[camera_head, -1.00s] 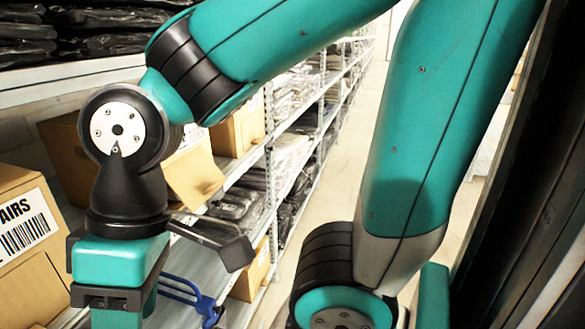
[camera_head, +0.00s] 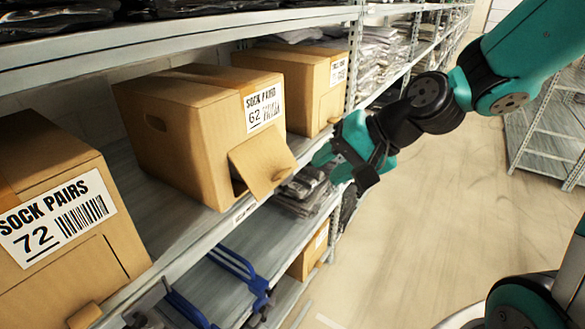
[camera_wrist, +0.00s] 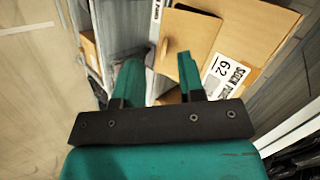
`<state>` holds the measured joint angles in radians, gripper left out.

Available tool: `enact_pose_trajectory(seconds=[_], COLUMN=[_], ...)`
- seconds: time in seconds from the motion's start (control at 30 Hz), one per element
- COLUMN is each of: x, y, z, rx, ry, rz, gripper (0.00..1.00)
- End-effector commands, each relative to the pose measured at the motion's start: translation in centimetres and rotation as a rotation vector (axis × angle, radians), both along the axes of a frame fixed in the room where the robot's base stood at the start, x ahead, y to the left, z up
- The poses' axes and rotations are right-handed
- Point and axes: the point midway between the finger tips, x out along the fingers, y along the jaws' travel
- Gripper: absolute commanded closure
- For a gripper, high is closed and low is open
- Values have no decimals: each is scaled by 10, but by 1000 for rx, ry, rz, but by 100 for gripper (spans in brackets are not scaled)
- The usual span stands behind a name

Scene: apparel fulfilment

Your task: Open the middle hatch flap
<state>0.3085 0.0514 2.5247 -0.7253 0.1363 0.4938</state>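The middle box (camera_head: 185,130), brown cardboard labelled "SOCK PAIRS 62", stands on the shelf. Its front flap (camera_head: 258,165) is tilted outward from the box, with a dark gap showing at its lower left edge. A small tab sticks out near the flap's lower right corner. My gripper (camera_head: 322,166) is to the right of the flap, over the aisle side of the shelf, and looks apart from it. In the wrist view my gripper (camera_wrist: 158,60) has its two teal fingers spread with nothing held between them. The flap (camera_wrist: 185,30) is beyond the fingertips, and the right finger covers part of it.
A box labelled "SOCK PAIRS 72" (camera_head: 45,190) stands at left with its flap flush. Another box (camera_head: 300,82) stands behind the middle one. A metal upright (camera_head: 354,60) rises close to my gripper. Blue-handled items (camera_head: 240,270) lie below. The aisle floor (camera_head: 430,220) is clear.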

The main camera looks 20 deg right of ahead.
Motion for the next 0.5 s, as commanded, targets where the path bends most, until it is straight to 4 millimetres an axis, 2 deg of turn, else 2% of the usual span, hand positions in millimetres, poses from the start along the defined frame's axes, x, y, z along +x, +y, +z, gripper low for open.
enact_pose_trajectory(seconds=[0.03,0.1,0.2,0.33,0.5], x=[13,26,36,45,66], y=[-20,-39,-53,-51,-34], z=[-1,-1,-2,-9,-29], rx=[58,123,178,194,191], ry=[6,4,1,1,4], rz=[-117,-235,-327,-347,-341], gripper=[64,64,64,64,64])
